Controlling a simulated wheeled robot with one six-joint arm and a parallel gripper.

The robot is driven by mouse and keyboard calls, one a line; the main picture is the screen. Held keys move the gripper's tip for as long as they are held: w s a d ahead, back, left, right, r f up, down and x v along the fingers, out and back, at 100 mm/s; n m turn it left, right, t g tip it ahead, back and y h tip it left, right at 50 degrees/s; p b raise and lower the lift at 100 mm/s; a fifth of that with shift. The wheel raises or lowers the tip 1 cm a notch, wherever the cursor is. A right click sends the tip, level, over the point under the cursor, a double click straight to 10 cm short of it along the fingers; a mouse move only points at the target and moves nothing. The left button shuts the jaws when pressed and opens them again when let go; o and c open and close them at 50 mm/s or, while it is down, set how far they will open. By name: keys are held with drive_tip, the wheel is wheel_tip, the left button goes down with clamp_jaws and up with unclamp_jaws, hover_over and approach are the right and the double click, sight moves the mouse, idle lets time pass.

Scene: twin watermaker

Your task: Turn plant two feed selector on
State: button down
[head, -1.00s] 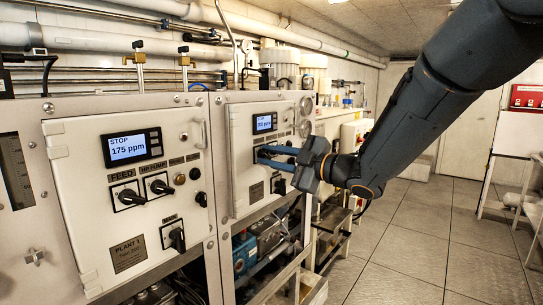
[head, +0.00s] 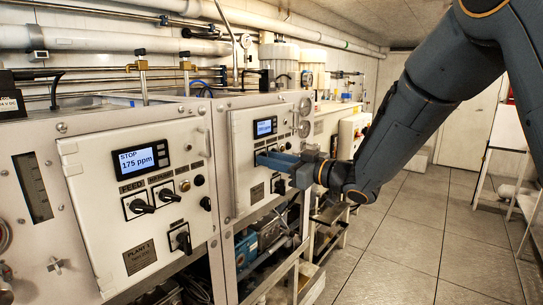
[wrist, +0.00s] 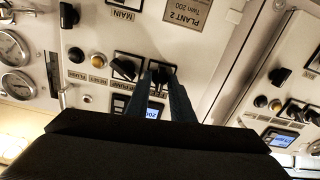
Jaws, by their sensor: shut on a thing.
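The white plant two panel (head: 243,190) stands beyond the plant one panel in the head view, and its "PLANT 2" plate (wrist: 187,12) shows upside down in the wrist view. Its feed selector, a black knob (wrist: 161,77), is between my fingertips in the wrist view. My gripper (head: 262,159) reaches the panel just below the plant two display (head: 264,127). The two blue-grey fingers are shut on the feed selector and partly hide it, so its exact angle is hard to read. The fingers also cover part of the display in the wrist view.
The HP pump selector (wrist: 124,69) sits close beside my fingers, with the main switch (wrist: 127,5) nearby. The plant one panel (head: 95,195) with its own knobs is at the left. Open tiled floor (head: 410,240) lies to the right.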

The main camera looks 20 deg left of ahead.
drive_tip(key=shift+m+p, duration=0.3)
drive_tip(key=shift+m, duration=0.3)
drive_tip(key=c, duration=1.8)
unclamp_jaws()
drive_tip(key=shift+c, duration=0.2)
drive_tip(key=b+v, duration=0.2)
drive_tip(key=v, duration=0.5)
drive_tip(key=shift+s+d+b, duration=0.2)
drive_tip(key=shift+d+b, duration=0.1)
drive_tip(key=shift+d, duration=0.05)
drive_tip(key=shift+f, duration=0.1)
